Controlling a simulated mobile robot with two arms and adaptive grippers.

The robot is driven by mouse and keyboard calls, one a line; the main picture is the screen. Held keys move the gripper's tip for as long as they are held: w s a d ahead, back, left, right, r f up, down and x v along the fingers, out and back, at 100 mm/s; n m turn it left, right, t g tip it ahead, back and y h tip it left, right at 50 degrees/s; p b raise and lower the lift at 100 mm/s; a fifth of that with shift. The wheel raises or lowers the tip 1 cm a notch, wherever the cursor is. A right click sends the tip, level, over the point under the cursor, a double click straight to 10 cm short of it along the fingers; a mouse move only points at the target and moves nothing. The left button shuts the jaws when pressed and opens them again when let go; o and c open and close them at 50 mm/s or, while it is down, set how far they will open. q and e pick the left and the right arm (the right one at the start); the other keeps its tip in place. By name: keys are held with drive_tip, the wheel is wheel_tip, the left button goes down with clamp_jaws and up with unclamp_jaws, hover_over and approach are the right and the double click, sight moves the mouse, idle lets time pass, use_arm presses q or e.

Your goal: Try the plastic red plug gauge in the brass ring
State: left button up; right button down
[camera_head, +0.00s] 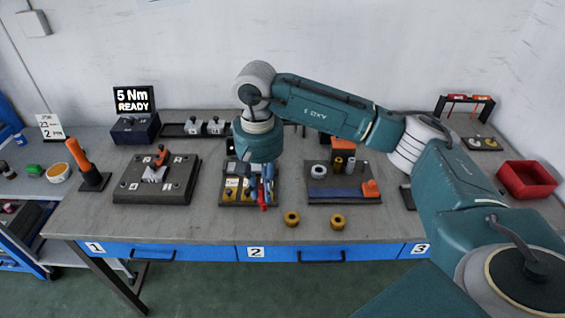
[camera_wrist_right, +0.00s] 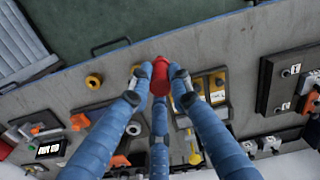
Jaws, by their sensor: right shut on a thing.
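My right gripper (camera_head: 262,196) is shut on the red plug gauge (camera_head: 263,207), which hangs below its fingertips above the front part of the middle dark tray. In the right wrist view the red plug gauge (camera_wrist_right: 160,76) sits between the blue fingers (camera_wrist_right: 155,80). Two brass-coloured rings lie flat on the bench to the right of the gripper: a nearer brass ring (camera_head: 291,218) and a farther brass ring (camera_head: 338,222). The gauge is apart from both. The farther ring (camera_wrist_right: 93,80) is clear in the wrist view; the nearer is partly behind a finger. My left gripper is out of view.
The middle tray (camera_head: 237,200) holds yellow-topped pieces. A right tray (camera_head: 318,199) holds a blue strip and orange block. A dark fixture board (camera_head: 128,190) lies left. A red bin (camera_head: 526,180) and a rack with red parts (camera_head: 464,98) stand right. The front edge is mostly free.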

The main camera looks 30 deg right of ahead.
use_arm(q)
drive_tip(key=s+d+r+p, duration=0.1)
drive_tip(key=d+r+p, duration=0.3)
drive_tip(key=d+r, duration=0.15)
use_arm(e)
drive_tip(key=d+f+m, duration=0.3)
drive_tip(key=d, duration=0.7)
use_arm(q)
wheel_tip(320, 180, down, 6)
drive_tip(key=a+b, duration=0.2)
drive_tip(key=b, duration=0.5)
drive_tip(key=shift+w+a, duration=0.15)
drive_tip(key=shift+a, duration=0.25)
use_arm(e)
wheel_tip(320, 180, down, 6)
drive_tip(key=shift+w+a+f, duration=0.2)
drive_tip(key=shift+a+f, duration=0.05)
drive_tip(key=shift+a, duration=0.05)
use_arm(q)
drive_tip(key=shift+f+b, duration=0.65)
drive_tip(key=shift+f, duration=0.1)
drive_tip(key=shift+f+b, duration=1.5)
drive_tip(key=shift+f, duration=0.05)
use_arm(e)
drive_tip(key=shift+f, duration=1.6)
drive_tip(key=shift+r, duration=0.1)
idle(0.5)
